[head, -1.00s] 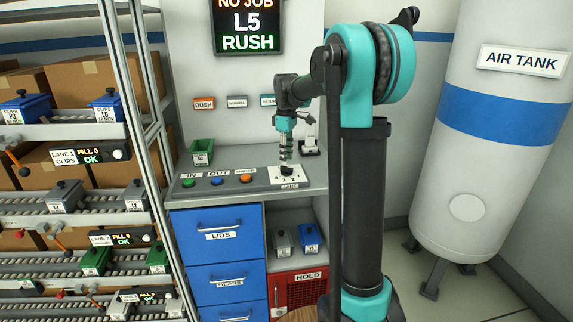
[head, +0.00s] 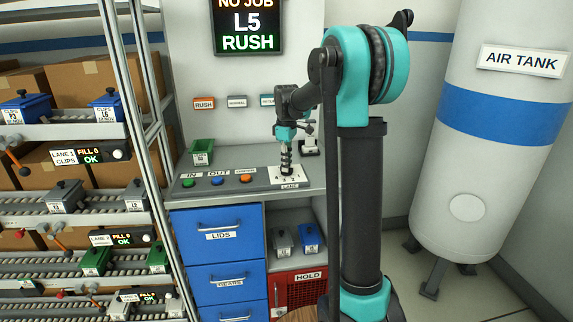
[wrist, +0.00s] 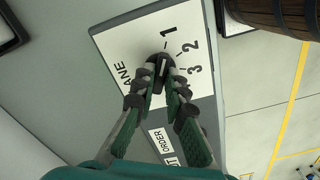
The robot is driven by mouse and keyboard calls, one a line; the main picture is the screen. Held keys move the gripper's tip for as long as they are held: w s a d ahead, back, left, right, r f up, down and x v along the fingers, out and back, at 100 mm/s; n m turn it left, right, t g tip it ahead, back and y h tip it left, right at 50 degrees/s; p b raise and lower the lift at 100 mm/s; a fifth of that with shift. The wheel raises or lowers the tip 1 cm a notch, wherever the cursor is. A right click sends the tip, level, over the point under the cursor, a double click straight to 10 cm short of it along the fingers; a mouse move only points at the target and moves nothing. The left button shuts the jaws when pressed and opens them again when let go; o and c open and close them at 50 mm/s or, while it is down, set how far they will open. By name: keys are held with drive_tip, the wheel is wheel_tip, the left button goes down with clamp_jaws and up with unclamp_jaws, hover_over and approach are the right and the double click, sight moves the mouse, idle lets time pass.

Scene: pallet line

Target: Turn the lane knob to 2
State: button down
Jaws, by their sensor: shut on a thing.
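The black lane knob (wrist: 161,61) sits on a white plate (wrist: 120,45) marked LANE with 1, 2 and 3. A white line on the knob runs roughly towards the 1 mark; its exact setting is hard to read. My gripper (wrist: 163,82) is shut on the knob, one finger on each side. In the head view my gripper (head: 287,170) points down at the lane plate (head: 276,180) on the console's right end, and it hides most of the knob.
An orange button (head: 246,178), a blue button (head: 217,181) and a green button (head: 189,183) lie left of the plate. A green bin (head: 202,152) stands behind them. The display (head: 247,25) reads NO JOB, L5, RUSH. A wooden barrel (wrist: 270,14) shows in the wrist view.

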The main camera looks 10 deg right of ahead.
drive_tip(key=shift+m, duration=0.3)
drive_tip(key=m, duration=0.3)
drive_tip(key=shift+m, duration=2.1)
drive_tip(key=c, duration=1.6)
unclamp_jaws()
drive_tip(key=shift+o, duration=0.2)
drive_tip(key=shift+r, duration=0.1)
wheel_tip(320, 180, up, 12)
